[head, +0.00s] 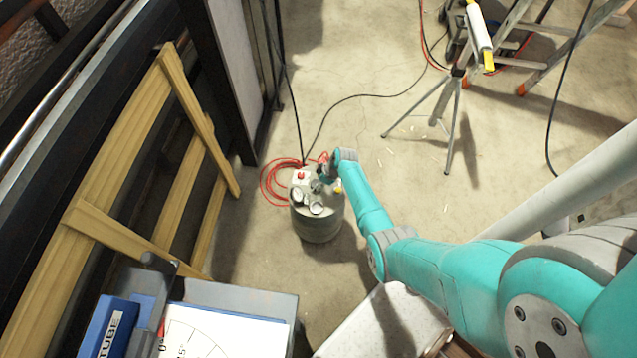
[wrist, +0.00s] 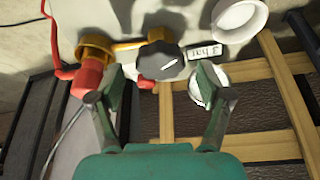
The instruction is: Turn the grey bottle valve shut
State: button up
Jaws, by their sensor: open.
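The grey bottle (head: 318,226) stands on the floor with gauges and fittings on top. My gripper (wrist: 162,75) is open, with one finger on each side of the knob and the knob a little beyond the fingertips. I cannot tell whether the fingers touch it. In the head view my gripper (head: 324,174) is over the bottle top, and my wrist partly hides the fittings.
A red fitting (wrist: 87,78) with a red hose is close to the left finger. A white gauge (wrist: 209,86) is behind the right finger, and another (wrist: 240,18) is above. Wooden laths (head: 170,150) lean at the left. A tripod (head: 452,105) stands behind; floor between is mostly clear.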

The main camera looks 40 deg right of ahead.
jog(key=shift+w+a+f, duration=0.1)
jog(key=shift+w+f, duration=0.1)
jog(key=shift+f, duration=0.3)
jog(key=c, duration=1.2)
jog(key=shift+o, duration=0.2)
jog(key=shift+m, duration=0.3)
jog(key=m, duration=0.1)
jog(key=m+h, duration=0.1)
jog(key=m, duration=0.1)
jog(key=m+h, duration=0.1)
jog(key=shift+a+m+t, duration=0.25)
jog(key=shift+m+t, duration=0.05)
jog(key=m+h, duration=0.1)
jog(key=m, duration=0.2)
jog(key=m+h, duration=0.1)
jog(key=m, duration=0.2)
jog(key=shift+w+a+g, duration=0.1)
jog(key=shift+a+g, duration=0.05)
jog(key=shift+g, duration=0.25)
jog(key=m+g+h, duration=0.1)
jog(key=m, duration=0.2)
jog(key=m+g+h, duration=0.1)
jog(key=m, duration=0.2)
jog(key=shift+w+a+m, duration=0.1)
jog(key=shift+w+m, duration=0.1)
jog(key=shift+m, duration=0.2)
jog(key=m+g, duration=0.2)
jog(key=m, duration=0.4)
jog(key=shift+w, duration=0.1)
